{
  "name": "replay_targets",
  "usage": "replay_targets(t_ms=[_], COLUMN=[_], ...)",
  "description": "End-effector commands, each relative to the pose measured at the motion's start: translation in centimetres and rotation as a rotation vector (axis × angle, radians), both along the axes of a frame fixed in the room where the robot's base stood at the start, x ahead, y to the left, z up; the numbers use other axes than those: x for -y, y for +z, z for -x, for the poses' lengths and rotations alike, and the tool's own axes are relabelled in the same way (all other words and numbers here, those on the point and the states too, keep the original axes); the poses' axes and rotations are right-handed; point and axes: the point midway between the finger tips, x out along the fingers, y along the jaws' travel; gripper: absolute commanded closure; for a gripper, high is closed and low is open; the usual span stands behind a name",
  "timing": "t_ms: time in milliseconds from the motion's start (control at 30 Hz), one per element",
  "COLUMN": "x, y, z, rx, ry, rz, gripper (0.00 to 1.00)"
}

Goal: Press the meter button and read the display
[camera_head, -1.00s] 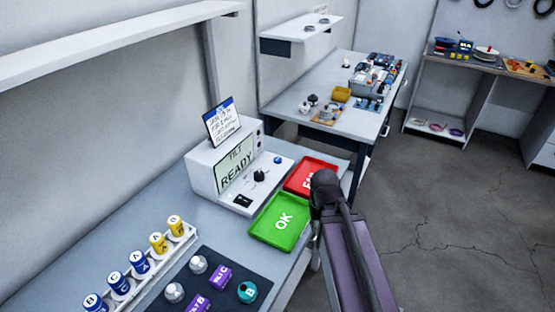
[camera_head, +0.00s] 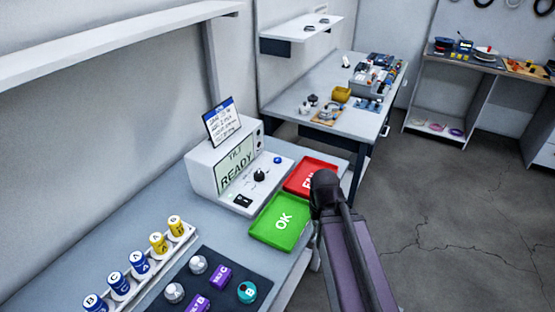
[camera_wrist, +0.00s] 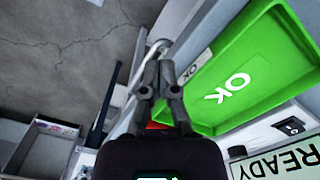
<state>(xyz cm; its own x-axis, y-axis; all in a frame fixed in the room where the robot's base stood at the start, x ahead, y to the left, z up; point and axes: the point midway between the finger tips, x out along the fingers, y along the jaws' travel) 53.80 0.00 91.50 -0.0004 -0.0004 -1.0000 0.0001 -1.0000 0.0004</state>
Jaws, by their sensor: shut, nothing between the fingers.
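The white meter (camera_head: 205,180) stands on the bench, its pale green display (camera_head: 238,168) reading "TILT READY". A black knob (camera_head: 260,174), a dark switch (camera_head: 243,200) and a small blue button (camera_head: 277,160) are on its panel. Part of the display (camera_wrist: 280,162) shows "READY" upside down at the lower right of the wrist view. My gripper (camera_wrist: 162,68) is shut and empty in the wrist view, in front of the left side of the green OK tray, apart from the meter. In the head view my arm hides most of it.
The green OK tray (camera_head: 262,232) and red FAIL tray (camera_head: 318,165) lie beside the meter near the bench edge. A dark mat (camera_head: 228,268) with small parts and a rack (camera_head: 183,245) of labelled cylinders are in front. A card (camera_head: 222,124) stands on the meter.

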Motion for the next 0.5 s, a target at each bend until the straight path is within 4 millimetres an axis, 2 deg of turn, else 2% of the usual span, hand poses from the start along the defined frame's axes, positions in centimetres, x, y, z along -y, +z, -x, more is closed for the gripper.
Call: replay_targets(t_ms=[367,500], x=[-0.01,-0.15], y=[0.01,0.12], z=[-0.03,-0.6], rx=[0.0,0.01], ry=[0.0,-0.001], rz=[0.0,-0.007], gripper=[1.0,1.0])
